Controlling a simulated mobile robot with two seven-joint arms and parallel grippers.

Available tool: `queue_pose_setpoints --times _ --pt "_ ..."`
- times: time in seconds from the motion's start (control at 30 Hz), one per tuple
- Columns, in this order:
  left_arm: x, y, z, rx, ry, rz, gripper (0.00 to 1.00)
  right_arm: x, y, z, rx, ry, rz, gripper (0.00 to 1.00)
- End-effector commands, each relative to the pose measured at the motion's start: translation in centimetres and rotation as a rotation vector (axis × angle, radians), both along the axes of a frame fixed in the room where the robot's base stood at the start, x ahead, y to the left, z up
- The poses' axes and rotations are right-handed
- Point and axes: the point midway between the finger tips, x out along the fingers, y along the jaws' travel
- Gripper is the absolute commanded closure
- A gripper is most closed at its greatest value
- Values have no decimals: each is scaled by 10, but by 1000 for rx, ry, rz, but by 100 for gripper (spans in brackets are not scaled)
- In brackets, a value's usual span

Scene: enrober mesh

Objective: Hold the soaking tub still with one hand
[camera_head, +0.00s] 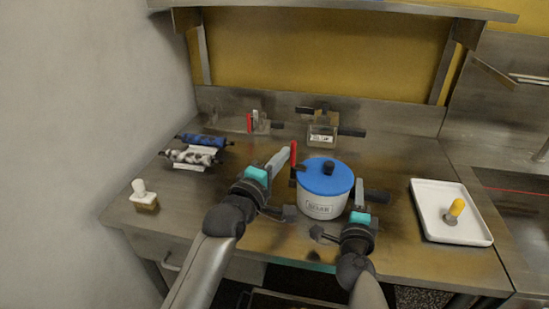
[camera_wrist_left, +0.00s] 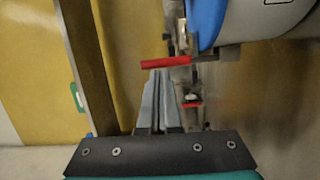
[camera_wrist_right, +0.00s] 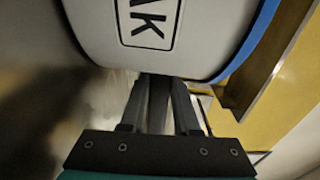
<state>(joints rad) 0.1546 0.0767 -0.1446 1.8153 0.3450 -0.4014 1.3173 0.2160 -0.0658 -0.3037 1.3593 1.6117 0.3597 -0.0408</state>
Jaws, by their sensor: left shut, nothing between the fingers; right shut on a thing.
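The soaking tub (camera_head: 323,207) is a white round pot with a blue lid (camera_head: 325,176) and a dark knob, upright on the steel bench. Its partly visible label shows in the right wrist view (camera_wrist_right: 148,20). My right gripper (camera_head: 360,186) is at the tub's right side, shut on a dark bar-like handle (camera_wrist_right: 158,103) against the tub wall. My left gripper (camera_head: 284,156) is shut and empty at the tub's left. Its fingertips (camera_wrist_left: 160,74) are just short of a red lever (camera_wrist_left: 165,63), upright beside the lid in the head view (camera_head: 293,153); whether they touch is unclear.
A white tray (camera_head: 425,212) with a yellow-topped peg stands at right, before a sink. Rollers (camera_head: 192,157) on a rack and a white-knobbed block (camera_head: 145,197) are at left. A labelled holder (camera_head: 322,132) and a red-handled fixture (camera_head: 258,122) stand at the back.

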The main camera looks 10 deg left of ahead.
Motion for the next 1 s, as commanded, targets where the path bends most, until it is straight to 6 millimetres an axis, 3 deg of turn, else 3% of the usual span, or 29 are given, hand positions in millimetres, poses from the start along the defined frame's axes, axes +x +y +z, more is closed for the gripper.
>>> queue_pose_setpoints --times 0.17,0.37,0.43,0.8,1.0 --pt "-1 3 0 0 0 1 100 0 0 -1 0 1 1 100" --pt "-14 26 -1 5 2 2 100 0 0 -1 0 1 1 100" --pt "-22 38 -1 6 2 1 100 0 0 -1 0 1 1 100" --pt "-83 52 -1 2 3 1 100 0 0 -1 0 1 0 100" --pt "-106 58 -1 0 1 0 100 0 0 -1 0 1 0 100"
